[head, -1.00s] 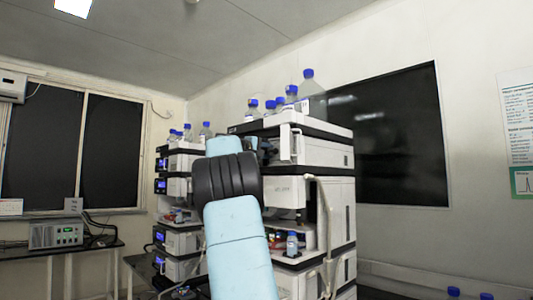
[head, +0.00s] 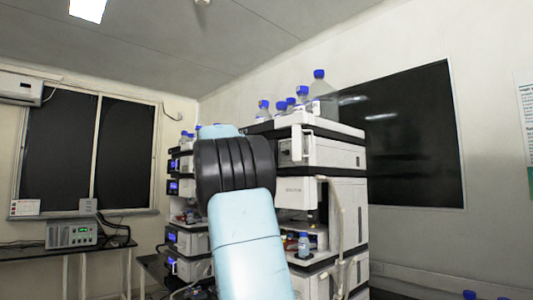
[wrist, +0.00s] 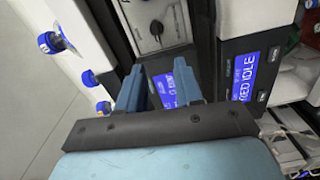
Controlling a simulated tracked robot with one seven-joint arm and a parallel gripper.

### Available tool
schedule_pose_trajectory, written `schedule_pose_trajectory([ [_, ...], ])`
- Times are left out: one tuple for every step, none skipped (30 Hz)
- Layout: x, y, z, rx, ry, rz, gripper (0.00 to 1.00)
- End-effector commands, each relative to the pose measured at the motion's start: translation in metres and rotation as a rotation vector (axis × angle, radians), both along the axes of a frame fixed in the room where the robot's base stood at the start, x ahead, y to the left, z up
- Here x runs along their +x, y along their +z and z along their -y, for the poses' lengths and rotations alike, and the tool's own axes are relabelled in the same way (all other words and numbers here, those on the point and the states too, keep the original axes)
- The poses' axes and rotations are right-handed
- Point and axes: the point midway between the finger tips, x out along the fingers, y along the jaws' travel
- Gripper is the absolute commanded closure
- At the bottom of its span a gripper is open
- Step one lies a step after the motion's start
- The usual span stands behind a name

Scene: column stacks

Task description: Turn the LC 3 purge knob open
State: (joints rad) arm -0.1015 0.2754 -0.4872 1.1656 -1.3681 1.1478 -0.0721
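In the wrist view my gripper (wrist: 160,88) has two blue fingers spread apart with nothing between them. Beyond the fingers is the dark front of an instrument stack with a lit blue display (wrist: 164,88). A small dark knob (wrist: 156,30) sits on a grey panel above and beyond the fingertips, apart from them. I cannot read an LC number there. In the head view my blue arm hides my gripper and part of the column stacks. The near stack (head: 335,190) stands right of the arm, and a farther stack (head: 185,240) shows at its left.
Blue-capped bottles (head: 318,90) stand on top of the near stack. In the wrist view several blue caps (wrist: 86,78) lie left of the fingers, close to the stack's white edge. A bench with a grey device (head: 72,233) stands at the far left.

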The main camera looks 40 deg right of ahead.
Motion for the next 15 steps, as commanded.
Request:
schedule_pose_trajectory([
  [0.000, 0.000, -0.008, 0.000, 0.004, 0.001, 0.65],
  [0.000, 0.000, -0.012, 0.000, 0.003, 0.001, 0.65],
  [-0.001, 0.000, -0.016, 0.000, 0.002, 0.000, 0.65],
  [-0.001, 0.000, -0.019, 0.000, 0.002, 0.000, 0.65],
  [-0.001, 0.000, -0.021, 0.000, 0.002, 0.000, 0.65],
  [-0.001, 0.000, -0.024, 0.000, 0.003, 0.000, 0.65],
  [-0.001, 0.000, -0.025, 0.000, 0.002, 0.001, 0.65],
  [-0.002, 0.000, -0.026, 0.000, 0.002, 0.001, 0.65],
  [-0.002, 0.000, -0.028, 0.000, 0.001, 0.001, 0.65],
  [-0.002, 0.000, -0.028, 0.000, 0.001, 0.001, 0.65],
  [-0.002, 0.000, -0.028, 0.000, 0.000, 0.001, 0.65],
  [-0.002, 0.000, -0.029, 0.000, 0.000, 0.001, 0.65],
  [-0.002, 0.000, -0.029, 0.000, 0.000, 0.001, 0.65],
  [-0.002, 0.000, -0.029, 0.000, 0.000, 0.001, 0.65],
  [-0.002, 0.000, -0.028, 0.000, 0.000, 0.001, 0.65],
])
